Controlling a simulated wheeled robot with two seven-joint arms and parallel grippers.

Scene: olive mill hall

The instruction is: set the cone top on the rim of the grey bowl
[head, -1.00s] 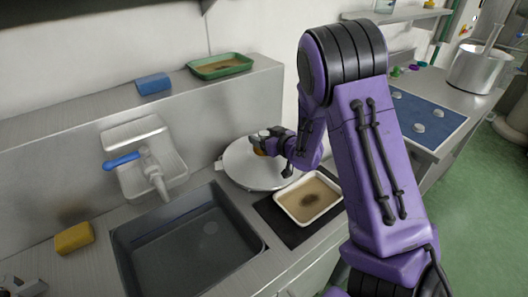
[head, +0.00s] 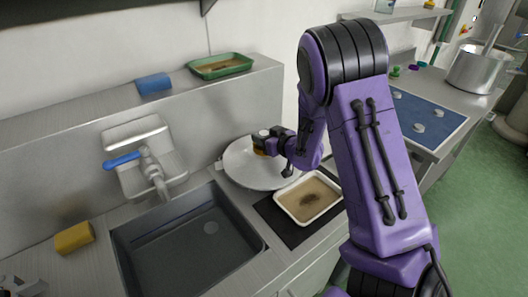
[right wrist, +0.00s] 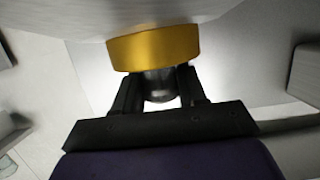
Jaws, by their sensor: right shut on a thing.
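The cone top (head: 240,165) shows in the head view as a wide, pale grey disc behind the sink's right corner. Its underside or rim overlaps whatever is below it, so I cannot make out the grey bowl separately or tell whether the two touch. My right gripper (head: 272,144) is at the disc's upper middle, shut on the cone top. In the right wrist view the fingers (right wrist: 158,90) close around a silver knob below a brass-yellow collar (right wrist: 152,47), with the grey cone surface (right wrist: 90,15) spreading above.
A cream tray (head: 308,199) with brown contents lies on a black mat (head: 277,221) just in front of the disc. The sink (head: 185,245) and blue-handled tap (head: 150,165) are to the left.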

